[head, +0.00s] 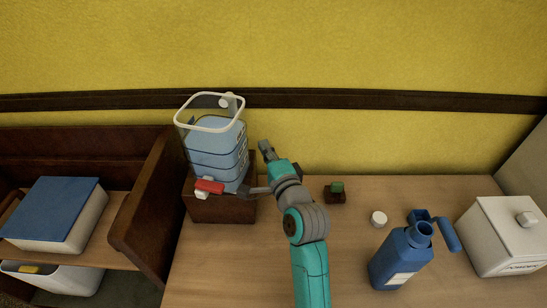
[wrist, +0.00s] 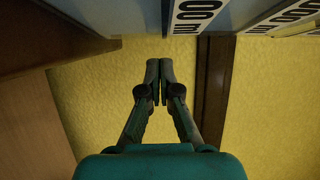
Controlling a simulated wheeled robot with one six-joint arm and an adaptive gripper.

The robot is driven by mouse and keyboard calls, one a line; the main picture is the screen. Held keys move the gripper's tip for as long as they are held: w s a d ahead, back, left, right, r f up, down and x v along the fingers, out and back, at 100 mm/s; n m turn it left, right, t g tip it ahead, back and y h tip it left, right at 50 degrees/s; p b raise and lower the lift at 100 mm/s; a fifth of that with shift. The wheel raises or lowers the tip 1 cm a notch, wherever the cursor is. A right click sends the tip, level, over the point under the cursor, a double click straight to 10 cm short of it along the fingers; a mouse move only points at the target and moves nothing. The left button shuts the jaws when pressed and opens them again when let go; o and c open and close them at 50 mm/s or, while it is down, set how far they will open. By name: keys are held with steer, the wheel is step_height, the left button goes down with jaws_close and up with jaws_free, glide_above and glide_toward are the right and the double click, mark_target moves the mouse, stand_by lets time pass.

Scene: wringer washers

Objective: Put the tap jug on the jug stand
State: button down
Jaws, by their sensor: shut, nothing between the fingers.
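The tap jug (head: 215,150) is a translucent blue container with dark level lines, a white rim or handle loop on top and a red-and-white tap (head: 209,187) low at its front. It sits on the brown wooden jug stand (head: 222,210) at the back left of the table. My gripper (head: 266,148) is just right of the jug, apart from it, pointing toward the wall. In the wrist view my gripper (wrist: 159,72) is shut and empty. Part of the jug (wrist: 230,12) with volume labels shows along the top there, and the stand (wrist: 60,35) appears at upper left.
A small green-topped block (head: 336,192), a white round cap (head: 378,218), a blue jug-like bottle (head: 402,255) and a white lidded box (head: 502,235) stand to the right. A brown wooden shelf unit (head: 150,210) borders the left. The yellow wall with a dark rail is behind.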

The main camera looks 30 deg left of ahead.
steer(key=shift+s+a, duration=0.25)
steer(key=shift+s, duration=0.65)
steer(key=shift+s+a, duration=0.2)
steer(key=shift+s, duration=0.65)
steer(key=shift+s, duration=0.1)
steer(key=shift+s+a, duration=0.25)
steer(key=shift+s, duration=0.55)
steer(key=shift+w+d, duration=0.15)
steer(key=shift+w, duration=0.4)
steer(key=w+d, duration=0.2)
steer(key=w, duration=0.1)
glide_toward(248, 158)
steer(key=w, duration=0.1)
steer(key=w+d, duration=0.1)
steer(key=w, duration=0.1)
steer(key=shift+w+d+f, duration=0.1)
steer(key=shift+w+d, duration=0.15)
steer(key=shift+w, duration=0.05)
